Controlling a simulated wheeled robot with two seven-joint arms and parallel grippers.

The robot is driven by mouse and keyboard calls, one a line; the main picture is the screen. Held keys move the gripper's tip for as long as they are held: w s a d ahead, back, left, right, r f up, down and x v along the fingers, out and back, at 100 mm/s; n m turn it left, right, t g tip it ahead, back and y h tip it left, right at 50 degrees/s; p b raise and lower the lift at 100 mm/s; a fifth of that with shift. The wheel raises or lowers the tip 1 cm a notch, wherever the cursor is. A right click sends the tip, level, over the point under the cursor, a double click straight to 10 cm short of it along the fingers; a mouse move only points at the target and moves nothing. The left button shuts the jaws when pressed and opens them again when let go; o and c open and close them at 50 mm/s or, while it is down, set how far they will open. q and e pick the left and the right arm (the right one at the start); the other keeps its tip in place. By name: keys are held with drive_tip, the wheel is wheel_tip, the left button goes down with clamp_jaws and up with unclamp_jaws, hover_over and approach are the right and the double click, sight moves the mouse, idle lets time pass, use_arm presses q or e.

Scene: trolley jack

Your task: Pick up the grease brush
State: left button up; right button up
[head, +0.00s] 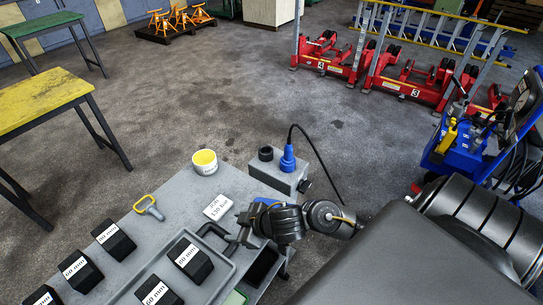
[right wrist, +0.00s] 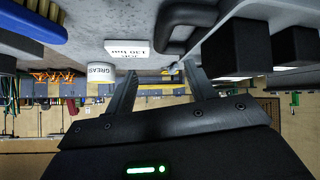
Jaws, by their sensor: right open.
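A blue object with tan bristles, which looks like the grease brush (head: 268,201), shows as a small blue patch beside my right gripper in the head view, mostly hidden by it. In the right wrist view the brush (right wrist: 35,28) fills the upper left corner, cut off by the edge. My right gripper (head: 238,228) is over the right part of the grey table, pointing left. In the wrist view its fingers (right wrist: 160,72) are apart with nothing between them, and the brush lies outside them. My left gripper is not in view.
The yellow-rimmed grease pot (head: 205,162), a white card (head: 218,208), a yellow-handled tool (head: 148,207) and several black 60 mm blocks (head: 114,240) stand around. A grey box (head: 282,178) with a blue plug is at the table's right edge. Red jacks (head: 335,62) stand behind on the floor.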

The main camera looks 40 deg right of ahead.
drive_tip(key=w+d+r+n+g+y, duration=0.1)
drive_tip(key=w+d+r+n, duration=0.1)
drive_tip(key=d, duration=0.1)
drive_tip(key=m+g+h, duration=0.2)
drive_tip(key=g, duration=0.2)
approach(274, 204)
drive_tip(key=x, duration=0.5)
drive_tip(key=shift+w+a+f, duration=0.1)
drive_tip(key=shift+w+a, duration=0.1)
drive_tip(key=shift+w, duration=0.05)
drive_tip(key=shift+x, duration=2.6)
drive_tip(key=shift+s+d+f, duration=0.1)
drive_tip(key=shift+s+d, duration=0.05)
drive_tip(key=shift+d, duration=0.05)
drive_tip(key=c, duration=1.2)
